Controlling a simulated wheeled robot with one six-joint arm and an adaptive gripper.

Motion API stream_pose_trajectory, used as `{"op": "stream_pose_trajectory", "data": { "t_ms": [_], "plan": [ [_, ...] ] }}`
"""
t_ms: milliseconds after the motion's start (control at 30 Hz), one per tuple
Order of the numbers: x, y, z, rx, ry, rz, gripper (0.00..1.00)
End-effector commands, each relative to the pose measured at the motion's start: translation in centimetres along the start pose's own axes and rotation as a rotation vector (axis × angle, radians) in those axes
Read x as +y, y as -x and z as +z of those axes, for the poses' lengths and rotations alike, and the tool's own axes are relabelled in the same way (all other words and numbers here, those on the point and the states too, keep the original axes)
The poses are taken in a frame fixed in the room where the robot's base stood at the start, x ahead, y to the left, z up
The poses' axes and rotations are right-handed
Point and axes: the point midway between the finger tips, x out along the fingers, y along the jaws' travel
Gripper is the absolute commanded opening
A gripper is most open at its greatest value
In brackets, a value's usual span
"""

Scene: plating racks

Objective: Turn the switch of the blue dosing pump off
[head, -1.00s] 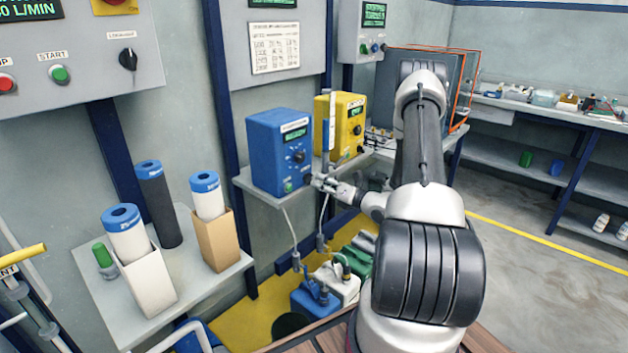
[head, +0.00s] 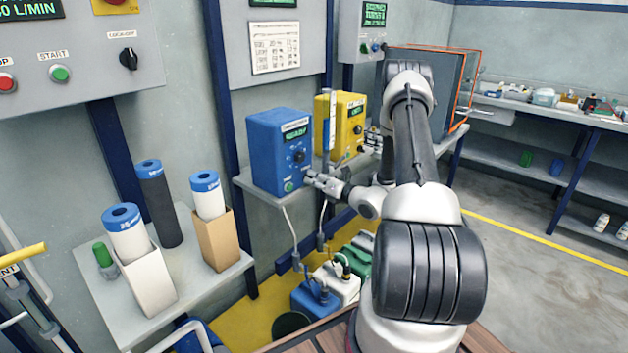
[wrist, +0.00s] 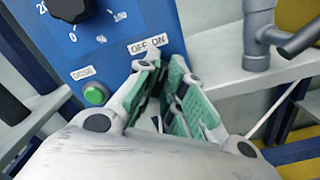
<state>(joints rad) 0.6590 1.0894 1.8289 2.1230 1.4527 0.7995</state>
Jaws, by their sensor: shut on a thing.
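The blue dosing pump (head: 268,165) stands on a wall shelf, with a display (head: 294,135), a black dial and a green button (head: 289,187) on its front. In the wrist view, its panel (wrist: 115,50) shows the dial (wrist: 70,8), the green button (wrist: 95,95) and an OFF ON label (wrist: 149,45). My gripper (head: 309,178) is at the lower right corner of the pump's front. In the wrist view, my gripper (wrist: 163,72) has its green-padded fingers closed together just below the label. The switch is hidden between or behind the fingers.
A yellow pump (head: 345,125) stands behind the blue one on the shelf (head: 250,187). Grey pipework (wrist: 262,35) lies right of the fingers. Jugs (head: 337,285) stand below with hoses. A side table (head: 190,290) with filter cartridges is at left.

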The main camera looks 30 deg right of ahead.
Motion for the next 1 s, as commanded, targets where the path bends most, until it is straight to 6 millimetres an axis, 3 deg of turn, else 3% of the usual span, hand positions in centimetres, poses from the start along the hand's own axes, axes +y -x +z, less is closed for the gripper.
{"op": "stream_pose_trajectory", "data": {
  "t_ms": [367,1000],
  "plan": [
    [0.05,0.03,-0.02,0.001,0.11,-0.001,0.0],
    [0.38,0.05,-0.19,0.001,0.686,-0.001,0.0]
  ]
}}
